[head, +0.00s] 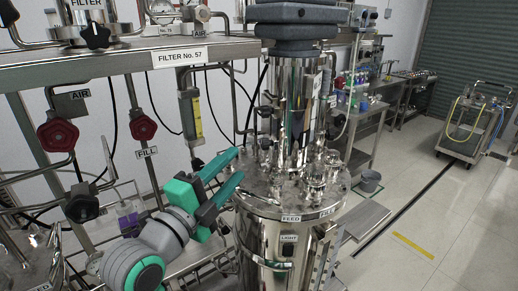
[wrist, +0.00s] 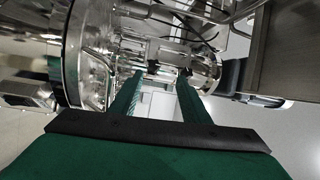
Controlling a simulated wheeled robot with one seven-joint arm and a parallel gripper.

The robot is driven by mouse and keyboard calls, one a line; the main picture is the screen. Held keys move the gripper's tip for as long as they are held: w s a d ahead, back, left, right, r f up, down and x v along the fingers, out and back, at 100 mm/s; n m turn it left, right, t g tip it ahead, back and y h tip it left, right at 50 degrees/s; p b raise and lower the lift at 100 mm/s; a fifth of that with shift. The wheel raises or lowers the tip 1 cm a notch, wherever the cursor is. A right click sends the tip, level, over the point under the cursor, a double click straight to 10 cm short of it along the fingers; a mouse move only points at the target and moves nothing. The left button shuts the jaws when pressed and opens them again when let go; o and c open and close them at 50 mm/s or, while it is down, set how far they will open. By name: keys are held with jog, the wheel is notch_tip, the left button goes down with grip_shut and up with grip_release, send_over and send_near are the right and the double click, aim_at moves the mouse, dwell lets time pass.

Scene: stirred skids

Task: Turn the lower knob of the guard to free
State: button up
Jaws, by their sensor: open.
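The guard appears to be the shiny upright cylinder (head: 296,100) above the steel vessel's lid, under a dark stacked top. Small dark fittings (head: 265,110) show along its left side. I cannot tell for sure which is the lower knob or how it is turned. My gripper (head: 239,164) has green fingers, spread apart and empty. It is left of the guard, by the lid's left edge, below the dark fittings. In the wrist view the open fingers (wrist: 160,80) point at shiny metalwork, with a small dark part (wrist: 153,69) between their tips.
The lid (head: 262,190) carries several shiny fittings close to my fingers. A steel frame beam (head: 120,62) with a FILTER No. 57 sign (head: 180,57) runs behind my arm. Red valve handles (head: 143,127) hang below it. Open floor (head: 430,200) lies to the right.

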aim_at(262, 146)
jog(key=shift+m+g, duration=0.8)
jog(key=x, duration=1)
jog(key=shift+w+d+r, duration=0.15)
jog(key=shift+d+r, duration=0.05)
jog(key=shift+d, duration=0.25)
jog(key=shift+c, duration=0.5)
jog(key=c, duration=1)
